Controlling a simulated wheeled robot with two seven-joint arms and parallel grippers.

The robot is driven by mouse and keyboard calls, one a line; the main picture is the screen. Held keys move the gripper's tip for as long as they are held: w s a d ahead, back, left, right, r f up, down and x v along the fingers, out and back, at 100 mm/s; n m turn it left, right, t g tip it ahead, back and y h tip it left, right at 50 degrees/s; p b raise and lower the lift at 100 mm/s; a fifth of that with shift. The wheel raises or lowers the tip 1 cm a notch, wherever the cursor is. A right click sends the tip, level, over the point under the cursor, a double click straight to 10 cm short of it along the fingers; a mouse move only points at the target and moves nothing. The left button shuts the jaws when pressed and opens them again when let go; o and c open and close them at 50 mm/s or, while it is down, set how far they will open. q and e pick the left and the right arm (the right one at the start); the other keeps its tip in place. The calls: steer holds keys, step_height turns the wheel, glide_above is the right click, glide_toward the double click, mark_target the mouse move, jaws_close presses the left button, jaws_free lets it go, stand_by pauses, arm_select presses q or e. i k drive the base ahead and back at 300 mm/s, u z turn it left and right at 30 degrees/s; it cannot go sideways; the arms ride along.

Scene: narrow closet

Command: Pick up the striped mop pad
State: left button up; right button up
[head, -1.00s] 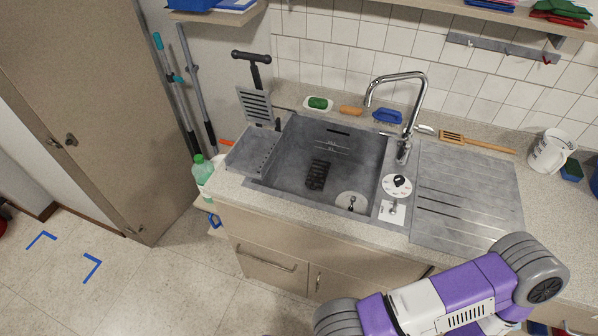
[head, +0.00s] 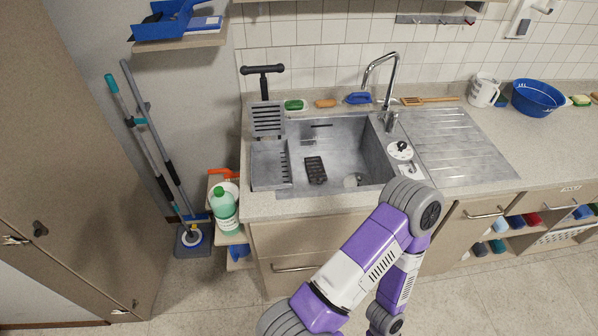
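I cannot make out a striped mop pad in the head view. Two long-handled tools (head: 148,130), one with a teal grip, lean in the corner left of the sink; a flat grey mop head or plate (head: 193,240) with a round blue-and-white part lies at their foot. Rolled or folded cloths (head: 498,247) in blue, red and grey fill the open shelves under the counter at right; no stripes show on them. One of my purple and white arms crosses the lower middle, in front of the cabinet. Neither gripper is in view.
The grey sink (head: 345,150) is set in the counter (head: 440,185). A blue basin (head: 538,98) and white jug (head: 483,90) stand at right. A green bottle (head: 224,211) stands left of the cabinet. A tall closet door (head: 60,170) fills the left. Floor shows at the lower right.

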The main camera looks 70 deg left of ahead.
mark_target(316, 173)
steer(key=u, duration=1.45)
